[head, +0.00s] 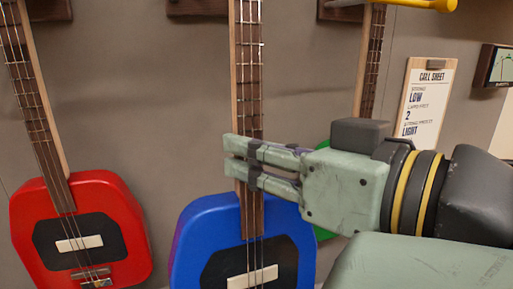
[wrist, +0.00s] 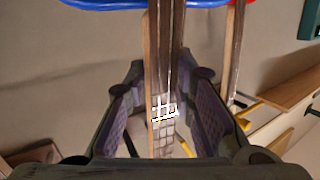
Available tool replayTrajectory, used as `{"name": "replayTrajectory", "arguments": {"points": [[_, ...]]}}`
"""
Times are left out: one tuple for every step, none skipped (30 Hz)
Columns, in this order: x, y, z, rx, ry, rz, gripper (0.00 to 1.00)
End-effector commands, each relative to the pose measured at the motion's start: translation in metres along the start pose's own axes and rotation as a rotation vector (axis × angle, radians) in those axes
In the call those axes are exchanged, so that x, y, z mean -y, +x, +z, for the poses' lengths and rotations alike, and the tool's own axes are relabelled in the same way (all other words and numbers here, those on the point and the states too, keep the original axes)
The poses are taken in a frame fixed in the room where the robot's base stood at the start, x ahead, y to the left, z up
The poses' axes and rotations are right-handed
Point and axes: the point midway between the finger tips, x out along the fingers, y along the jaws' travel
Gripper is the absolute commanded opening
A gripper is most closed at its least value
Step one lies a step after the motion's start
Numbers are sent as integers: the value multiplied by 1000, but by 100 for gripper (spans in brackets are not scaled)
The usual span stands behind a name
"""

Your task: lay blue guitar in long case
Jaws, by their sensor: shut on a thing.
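The blue guitar (head: 210,225) hangs upright in the middle of the head view, its neck (head: 247,60) running up out of the frame. My gripper (head: 238,158) comes in from the right and is shut on the neck just above the body. In the wrist view, the fingers (wrist: 163,95) stand on both sides of the neck (wrist: 163,40), and the blue body (wrist: 110,4) shows at the top edge. The guitar's lower end is cut off in the head view. The long case is not in view.
A red guitar (head: 120,215) hangs to the left. A green guitar (head: 322,234) hangs to the right, mostly hidden behind my arm. Dark wooden hangers (head: 197,6) are on the wall. A call sheet clipboard (head: 426,100) and a small framed display (head: 498,66) are at the right.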

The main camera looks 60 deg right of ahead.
Motion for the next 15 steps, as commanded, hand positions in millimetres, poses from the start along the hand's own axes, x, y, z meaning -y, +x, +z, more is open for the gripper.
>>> {"name": "replayTrajectory", "arguments": {"points": [[26, -49, -14, -136, -108, 81, 0], [26, -50, -14, -136, -108, 81, 0], [27, -51, -14, -136, -109, 80, 0], [27, -52, -14, -135, -109, 80, 0], [27, -52, -13, -135, -109, 80, 0], [27, -52, -13, -135, -109, 80, 0], [27, -52, -13, -135, -109, 80, 0], [28, -52, -13, -135, -109, 80, 0], [28, -52, -13, -135, -109, 80, 0], [27, -52, -13, -135, -109, 80, 0], [27, -52, -13, -135, -109, 80, 0], [27, -52, -13, -135, -109, 80, 0], [27, -52, -13, -135, -108, 80, 0], [27, -52, -13, -135, -108, 80, 0], [27, -52, -14, -135, -108, 80, 0]]}}
